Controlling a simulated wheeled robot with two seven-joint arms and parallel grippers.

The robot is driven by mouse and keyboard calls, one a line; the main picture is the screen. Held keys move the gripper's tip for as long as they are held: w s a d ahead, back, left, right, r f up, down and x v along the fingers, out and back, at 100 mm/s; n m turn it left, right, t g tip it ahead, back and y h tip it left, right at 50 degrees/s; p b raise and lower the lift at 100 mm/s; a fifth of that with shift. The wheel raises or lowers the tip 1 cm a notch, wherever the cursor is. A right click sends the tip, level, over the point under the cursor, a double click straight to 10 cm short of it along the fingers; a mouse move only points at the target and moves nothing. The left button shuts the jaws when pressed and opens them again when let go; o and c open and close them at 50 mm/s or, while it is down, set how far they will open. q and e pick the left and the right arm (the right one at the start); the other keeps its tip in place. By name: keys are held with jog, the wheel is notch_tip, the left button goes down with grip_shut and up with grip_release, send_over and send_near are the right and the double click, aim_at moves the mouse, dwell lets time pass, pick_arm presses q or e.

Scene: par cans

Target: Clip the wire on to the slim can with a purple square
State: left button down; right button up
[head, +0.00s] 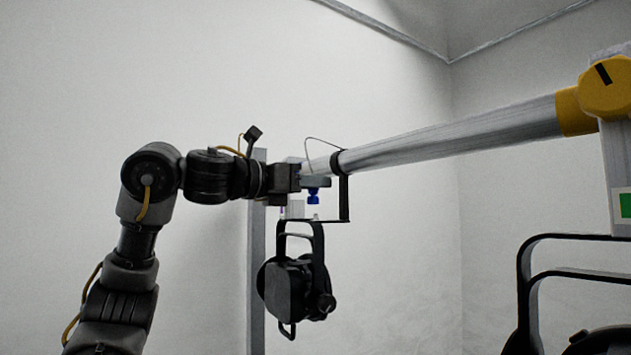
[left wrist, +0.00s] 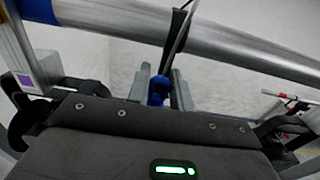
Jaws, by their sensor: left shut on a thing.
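A black can (head: 292,288) hangs from the silver bar by a black hook and yoke. A small purple square (left wrist: 24,81) on a pale plate shows at the left of the left wrist view. A thin grey wire (head: 322,140) loops over near the bar's end; it also shows crossing the bar in the left wrist view (left wrist: 179,40). My left gripper (head: 318,182) is just above the can's yoke, beside the hook. It is shut on the blue clip (left wrist: 158,90), which shows below its fingers in the head view (head: 313,196). My right gripper is out of view.
The silver bar (head: 450,138) runs to a yellow joint (head: 605,88) at right. A second can's black yoke (head: 570,238) is at lower right, near a green square (head: 626,205). A grey upright (head: 257,270) stands behind the hanging can. Left of the arm is open wall.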

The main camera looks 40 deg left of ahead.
pick_arm(q)
jog(key=shift+w+a+f+p, duration=0.1)
jog(key=shift+w+a+p, duration=0.55)
jog(key=shift+a, duration=1.1)
jog(key=shift+w+a+f+p, duration=0.1)
jog(key=shift+w+a+p, duration=0.25)
jog(key=shift+a+p, duration=1)
jog(key=shift+w+a+p, duration=0.4)
jog(key=shift+w+a, duration=0.1)
jog(key=shift+a, duration=1.7)
jog(key=shift+f, duration=0.3)
jog(key=shift+f, duration=1)
jog(key=c, duration=1.2)
grip_release()
jog(key=shift+o, duration=0.2)
jog(key=b+v, duration=0.2)
jog(key=v, duration=0.8)
jog(key=shift+s+b, duration=0.3)
